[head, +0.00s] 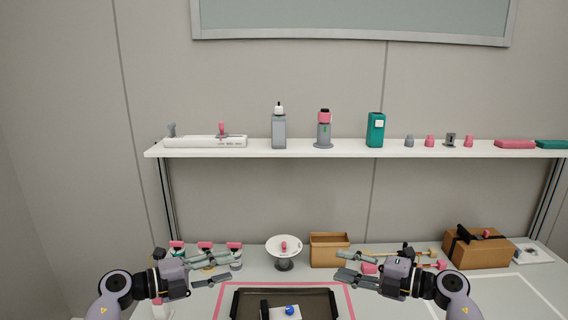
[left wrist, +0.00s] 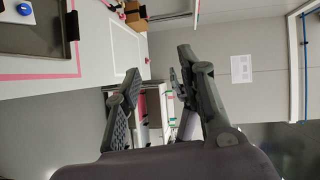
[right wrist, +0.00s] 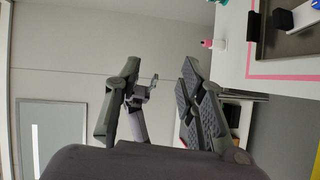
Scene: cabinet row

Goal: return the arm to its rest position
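My left gripper (head: 222,271) is open and empty, level above the bench's front part, to the left of the dark tray. Its two spread fingers show in the left wrist view (left wrist: 160,62) with nothing between them. My right gripper (head: 342,267) is also open and empty, held to the right above the tray's far right corner, pointing inward. Its spread fingers show in the right wrist view (right wrist: 160,68), with only the wall and part of the other arm beyond. Neither gripper visibly touches anything.
A white dish on a stand (head: 284,256), an open brown box (head: 330,251) and a strapped brown box (head: 480,249) stand behind. A white shelf (head: 350,150) with bottles runs above.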

